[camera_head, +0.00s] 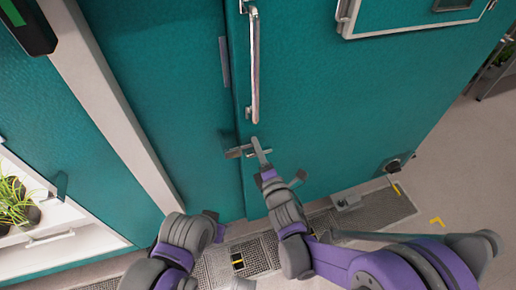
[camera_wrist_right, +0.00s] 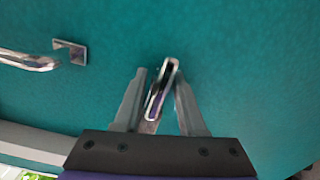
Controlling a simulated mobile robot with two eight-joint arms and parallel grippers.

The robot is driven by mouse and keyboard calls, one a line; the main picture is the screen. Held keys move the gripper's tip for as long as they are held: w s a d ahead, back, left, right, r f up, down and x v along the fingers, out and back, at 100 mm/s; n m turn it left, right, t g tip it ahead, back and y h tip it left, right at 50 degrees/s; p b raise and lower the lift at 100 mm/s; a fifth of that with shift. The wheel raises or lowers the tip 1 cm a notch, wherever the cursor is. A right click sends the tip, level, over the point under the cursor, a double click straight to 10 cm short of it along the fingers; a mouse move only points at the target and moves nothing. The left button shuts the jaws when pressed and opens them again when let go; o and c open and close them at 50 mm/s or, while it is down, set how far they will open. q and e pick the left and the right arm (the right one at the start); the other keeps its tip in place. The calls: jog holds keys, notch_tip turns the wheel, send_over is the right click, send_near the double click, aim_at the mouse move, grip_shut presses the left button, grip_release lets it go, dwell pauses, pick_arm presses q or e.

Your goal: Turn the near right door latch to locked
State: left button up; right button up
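The door latch (camera_head: 240,152) is a small metal piece at the edge of the teal door, below the long handle. In the right wrist view its lever (camera_wrist_right: 160,88) stands tilted between my right fingers. My right gripper (camera_head: 261,155) is at the latch, and it also shows in the wrist view (camera_wrist_right: 159,76). Its fingers are apart on either side of the lever, with teal showing in the gaps; whether one finger touches the lever is unclear. My left gripper (camera_head: 215,224) is low, left of the right arm and away from the latch; its finger opening is unclear.
The teal door (camera_head: 340,110) carries a long vertical metal handle (camera_head: 254,65). A framed panel (camera_head: 400,17) is at upper right. A lit shelf with green plants (camera_head: 15,200) is at left. A floor grate (camera_head: 375,207) runs below the door. Open floor lies to the right.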

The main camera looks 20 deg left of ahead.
jog(key=shift+o, duration=1)
jog(key=v, duration=1)
jog(key=shift+s+d+b, duration=0.25)
jog(key=shift+s+b, duration=0.1)
jog(key=shift+b, duration=0.05)
